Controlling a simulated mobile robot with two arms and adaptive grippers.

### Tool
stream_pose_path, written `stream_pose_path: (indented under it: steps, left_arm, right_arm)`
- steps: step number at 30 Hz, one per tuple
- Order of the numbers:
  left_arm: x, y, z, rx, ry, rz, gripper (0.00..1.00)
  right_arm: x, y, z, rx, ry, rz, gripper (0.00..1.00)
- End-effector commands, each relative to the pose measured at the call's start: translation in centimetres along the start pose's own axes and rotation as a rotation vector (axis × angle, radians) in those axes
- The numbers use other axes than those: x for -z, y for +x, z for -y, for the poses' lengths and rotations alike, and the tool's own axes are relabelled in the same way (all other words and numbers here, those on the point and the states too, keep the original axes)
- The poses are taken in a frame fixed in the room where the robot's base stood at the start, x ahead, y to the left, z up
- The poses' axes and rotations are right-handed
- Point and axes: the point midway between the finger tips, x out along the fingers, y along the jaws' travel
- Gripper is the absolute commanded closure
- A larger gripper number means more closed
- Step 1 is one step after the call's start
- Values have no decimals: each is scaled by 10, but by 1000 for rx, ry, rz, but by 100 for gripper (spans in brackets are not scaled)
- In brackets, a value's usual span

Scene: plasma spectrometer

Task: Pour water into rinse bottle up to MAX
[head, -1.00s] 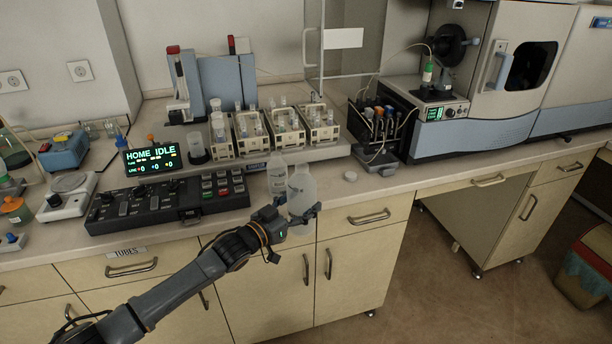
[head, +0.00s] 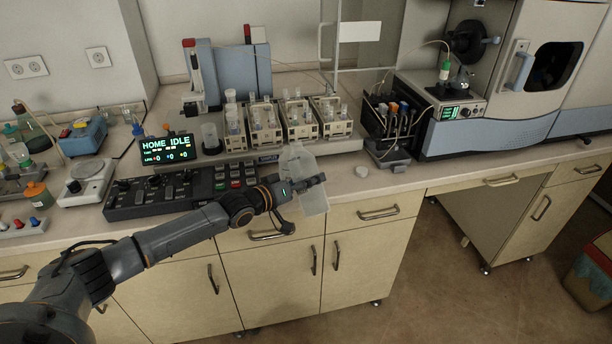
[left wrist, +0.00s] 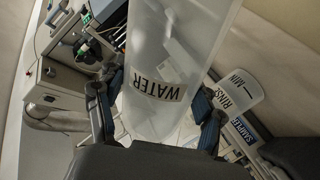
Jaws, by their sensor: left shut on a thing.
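My left gripper (head: 300,184) is shut on the translucent water bottle (head: 316,203), which is held tilted above the front edge of the bench, its base toward the lower right. The left wrist view shows this bottle close up, marked WATER (left wrist: 155,85), between the fingers. The rinse bottle (left wrist: 238,90), pale and marked RINSE and MIN, shows behind it at the right in that view. In the head view the two pale bottles overlap, so the rinse bottle's outline is unclear. The water level and MAX mark cannot be made out. My right gripper is not in view.
A black control panel (head: 150,202) is at the left. Sample racks (head: 298,122) stand behind, and the spectrometer (head: 490,130) is at the right.

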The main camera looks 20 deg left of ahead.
Motion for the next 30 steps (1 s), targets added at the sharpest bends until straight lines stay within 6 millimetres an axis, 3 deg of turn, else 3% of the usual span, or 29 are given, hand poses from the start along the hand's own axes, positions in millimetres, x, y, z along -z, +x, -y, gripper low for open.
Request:
stream_pose_path:
  steps: [3,12,30]
  left_arm:
    - [2,2,1,-7,-109,32,92]
    - [4,1,-2,-9,-233,73,93]
    - [6,0,-3,-7,-263,84,93]
  right_arm:
    - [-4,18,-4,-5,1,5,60]
    - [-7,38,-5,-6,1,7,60]
    - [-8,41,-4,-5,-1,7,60]
